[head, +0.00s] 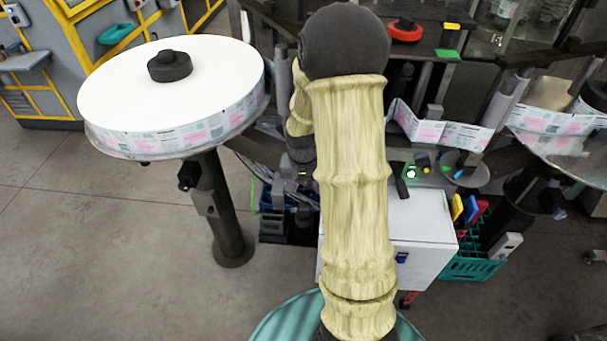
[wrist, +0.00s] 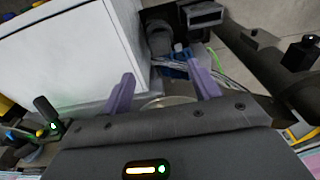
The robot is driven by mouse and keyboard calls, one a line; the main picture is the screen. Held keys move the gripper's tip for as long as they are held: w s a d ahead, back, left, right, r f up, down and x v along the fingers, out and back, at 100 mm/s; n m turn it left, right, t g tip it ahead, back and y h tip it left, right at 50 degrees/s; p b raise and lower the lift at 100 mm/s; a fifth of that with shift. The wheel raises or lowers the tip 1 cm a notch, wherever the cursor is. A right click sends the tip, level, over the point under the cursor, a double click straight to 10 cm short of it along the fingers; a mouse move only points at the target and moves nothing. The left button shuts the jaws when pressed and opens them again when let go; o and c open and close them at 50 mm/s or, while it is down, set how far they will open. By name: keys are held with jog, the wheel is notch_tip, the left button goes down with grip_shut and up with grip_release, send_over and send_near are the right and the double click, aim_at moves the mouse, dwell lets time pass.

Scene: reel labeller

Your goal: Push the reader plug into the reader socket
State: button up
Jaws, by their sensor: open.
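My gripper (wrist: 160,70) shows in the wrist view with its two purple fingers spread apart and nothing gripped between them. Beyond the fingertips lie pale cables (wrist: 172,60) and a small blue part; I cannot tell whether the reader plug is among them. I cannot make out the reader socket in either view. In the head view my arm covers the middle of the scene, and the fingers cannot be made out there.
A white cabinet (head: 425,235) stands right of my arm; it also fills the upper left of the wrist view (wrist: 60,55). A large label reel (head: 170,95) on a dark post is at left. A teal crate (head: 470,265) stands right. The floor at front left is clear.

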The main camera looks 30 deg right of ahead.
jog(key=r, duration=0.5)
jog(key=shift+s+a+r, duration=0.15)
jog(key=shift+s+a, duration=0.05)
jog(key=shift+s, duration=0.05)
dwell(0.6)
jog(key=s+a+r+n+t, duration=0.1)
jog(key=s+a+r+n, duration=0.2)
jog(key=s+a+n, duration=0.3)
jog(key=s+a, duration=0.4)
jog(key=a, duration=0.2)
jog(key=shift+s+a+n+y, duration=0.15)
jog(key=shift+s+n+y, duration=0.2)
jog(key=shift+n+y, duration=0.05)
